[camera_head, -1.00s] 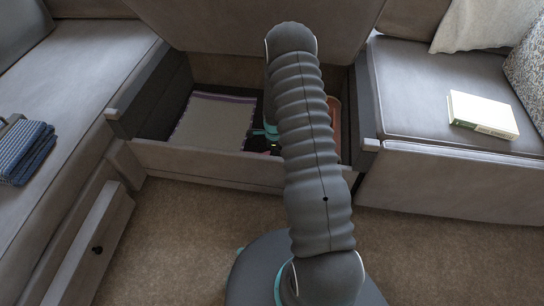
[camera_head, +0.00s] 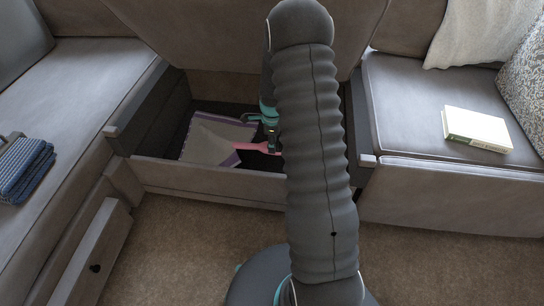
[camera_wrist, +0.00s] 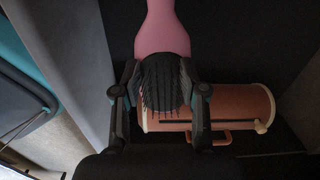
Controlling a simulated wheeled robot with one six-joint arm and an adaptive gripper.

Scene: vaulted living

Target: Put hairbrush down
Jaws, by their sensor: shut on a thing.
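My gripper (camera_wrist: 160,95) is shut on the hairbrush (camera_wrist: 163,35). In the wrist view its two fingers clasp the dark bristled head, and the pink handle points away toward the top edge. In the head view my gripper (camera_head: 271,136) is over the open storage compartment (camera_head: 222,171) of the sofa, partly hidden by my arm. Part of the pink hairbrush (camera_head: 252,147) shows beside it. I cannot tell whether the brush touches anything below.
An orange cylindrical case (camera_wrist: 240,108) with a handle lies behind the brush in the wrist view. A pale sheet with a purple border (camera_head: 208,141) lies in the compartment. A book (camera_head: 477,128) rests on the right seat; folded blue cloth (camera_head: 22,168) on the left.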

